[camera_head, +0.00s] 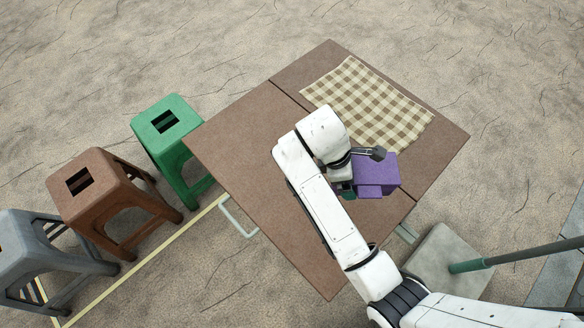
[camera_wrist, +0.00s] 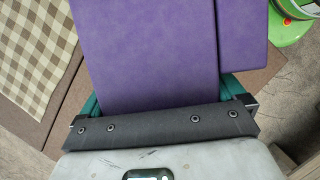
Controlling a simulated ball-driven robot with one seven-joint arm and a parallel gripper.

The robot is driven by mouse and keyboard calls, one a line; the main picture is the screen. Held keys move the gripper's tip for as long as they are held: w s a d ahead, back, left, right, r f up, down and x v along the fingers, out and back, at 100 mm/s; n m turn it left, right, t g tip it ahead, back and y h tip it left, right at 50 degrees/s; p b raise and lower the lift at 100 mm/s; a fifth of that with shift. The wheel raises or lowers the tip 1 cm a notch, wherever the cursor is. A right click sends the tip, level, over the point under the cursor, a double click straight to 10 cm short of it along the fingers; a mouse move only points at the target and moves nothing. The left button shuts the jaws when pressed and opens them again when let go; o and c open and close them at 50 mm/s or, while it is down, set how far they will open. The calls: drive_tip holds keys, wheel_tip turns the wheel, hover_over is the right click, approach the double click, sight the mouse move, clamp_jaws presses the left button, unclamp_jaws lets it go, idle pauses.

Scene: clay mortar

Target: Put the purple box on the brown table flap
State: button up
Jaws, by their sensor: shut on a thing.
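The purple box (camera_head: 378,172) is in my gripper (camera_head: 362,172), over the brown table near the seam in its top. In the wrist view the purple box (camera_wrist: 150,50) fills the space between the teal fingers of my gripper (camera_wrist: 162,92), which is shut on it. The bare brown table flap (camera_head: 240,135) lies on the near side of the seam, partly hidden by my arm. I cannot tell whether the box touches the table or hangs above it.
A checkered cloth (camera_head: 368,100) covers much of the table part beyond the seam. Green (camera_head: 168,122), brown (camera_head: 100,185) and grey (camera_head: 35,245) stools stand left of the table. A green pole on a concrete base (camera_head: 445,262) stands at right. The flap's left side is clear.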

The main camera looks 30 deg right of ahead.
drive_tip(key=s+a+f+n+t, duration=0.1)
drive_tip(key=s+a+n+t, duration=0.2)
drive_tip(key=s+a+n, duration=0.75)
drive_tip(key=m, duration=0.2)
hover_over(303, 210)
wheel_tip(303, 210, down, 10)
drive_tip(key=shift+f, duration=0.1)
drive_tip(key=shift+f+b, duration=0.4)
drive_tip(key=shift+f, duration=1.15)
drive_tip(key=shift+f, duration=0.15)
drive_tip(key=o, duration=1.2)
drive_tip(key=v, duration=1.2)
drive_tip(key=shift+s+p, duration=0.2)
drive_tip(key=shift+p, duration=0.15)
